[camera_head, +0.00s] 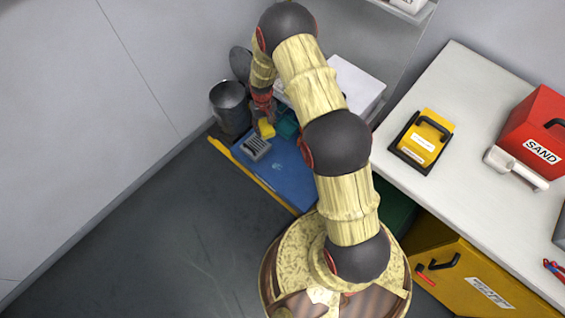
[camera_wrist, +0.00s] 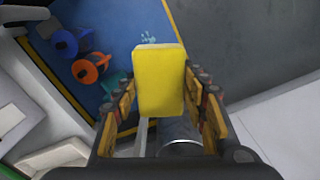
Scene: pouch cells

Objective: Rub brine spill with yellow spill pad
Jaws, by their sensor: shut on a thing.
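The yellow spill pad (camera_wrist: 160,82) is a block held between the fingers of my gripper (camera_wrist: 163,118) in the wrist view. In the head view the pad (camera_head: 266,129) is at the end of my arm, under my gripper (camera_head: 263,108), over or near the far part of the blue mat (camera_head: 290,184). I cannot tell whether it touches the mat. The brine spill (camera_wrist: 148,38) shows as small pale blue spots on the mat, just beyond the pad in the wrist view. The pad may hide part of it.
A dark grey bin (camera_head: 230,106) stands left of the mat; a grey slotted object (camera_head: 256,147) is near the pad. Orange and blue items (camera_wrist: 88,68) lie left in the wrist view. A white bench (camera_head: 440,90) carries a yellow case (camera_head: 424,138) and red sand box (camera_head: 541,118).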

